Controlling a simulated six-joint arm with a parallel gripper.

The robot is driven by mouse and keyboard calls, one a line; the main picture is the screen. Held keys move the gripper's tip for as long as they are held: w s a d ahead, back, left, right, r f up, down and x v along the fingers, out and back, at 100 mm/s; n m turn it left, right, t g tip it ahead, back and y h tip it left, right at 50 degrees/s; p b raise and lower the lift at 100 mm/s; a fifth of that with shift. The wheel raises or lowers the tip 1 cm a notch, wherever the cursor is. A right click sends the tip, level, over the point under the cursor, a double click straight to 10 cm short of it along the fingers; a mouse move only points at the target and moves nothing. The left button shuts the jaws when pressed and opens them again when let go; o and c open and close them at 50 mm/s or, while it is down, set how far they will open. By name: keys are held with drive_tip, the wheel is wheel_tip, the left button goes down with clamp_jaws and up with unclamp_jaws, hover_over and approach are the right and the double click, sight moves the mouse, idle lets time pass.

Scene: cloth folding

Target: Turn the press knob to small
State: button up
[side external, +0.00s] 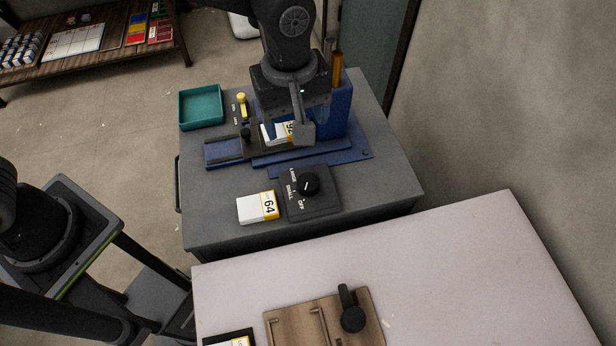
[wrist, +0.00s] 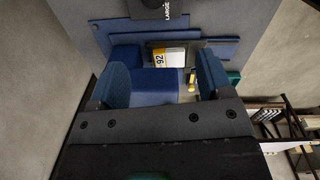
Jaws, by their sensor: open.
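The black press knob (side external: 308,184) sits on a dark panel (side external: 322,203) marked LARGE, SMALL and OFF, at the front of the grey cabinet. A short white mark shows on the knob, but I cannot tell surely which label it points to. My gripper (side external: 287,128) is open over the blue press (side external: 341,107), behind the knob and apart from it. In the wrist view my open gripper (wrist: 163,78) has a white and yellow box marked 92 (wrist: 170,56) in the gap beyond its fingers. Only the panel's edge with LARGE (wrist: 176,14) shows there; the knob is mostly cut off.
A white box marked 64 (side external: 257,207) lies left of the panel. A teal tray (side external: 201,107) and a yellow-topped item (side external: 242,102) stand at the cabinet's back left. A pale table (side external: 450,265) with a wooden board (side external: 285,326) is in front. The cabinet's right front is clear.

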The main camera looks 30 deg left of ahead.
sight(308, 182)
drive_tip(key=shift+n, duration=0.4)
drive_tip(key=f, duration=0.5)
drive_tip(key=d+f, duration=0.1)
drive_tip(key=f, duration=0.4)
drive_tip(key=d+f, duration=0.1)
drive_tip(key=f, duration=0.5)
drive_tip(key=shift+d, duration=0.2)
drive_tip(key=c, duration=0.9)
drive_tip(key=shift+c, duration=0.2)
